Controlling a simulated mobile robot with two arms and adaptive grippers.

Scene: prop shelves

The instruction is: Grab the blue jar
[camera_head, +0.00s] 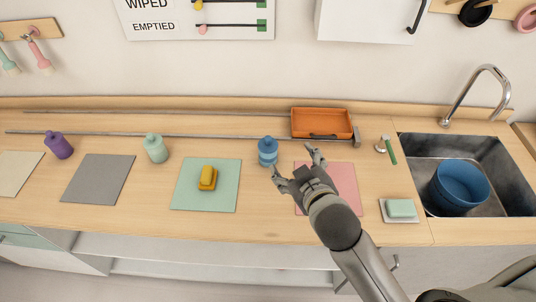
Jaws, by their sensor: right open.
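The blue jar (267,152) stands upright on the wooden counter, between the mint mat and the pink mat. It has a lighter band around its middle. My right gripper (294,162) comes in from the lower right, with its fingers spread just to the right of the jar. The gripper is open and empty. One finger is close to the jar's lower right side; I cannot tell whether it touches. My left gripper is not in view.
A green jar (156,148) and a purple jar (59,145) stand farther left. A yellow sponge (208,177) lies on the mint mat (190,199). An orange tray (321,121) is behind the gripper. A sink (415,152) with blue bowls (460,186) is at right.

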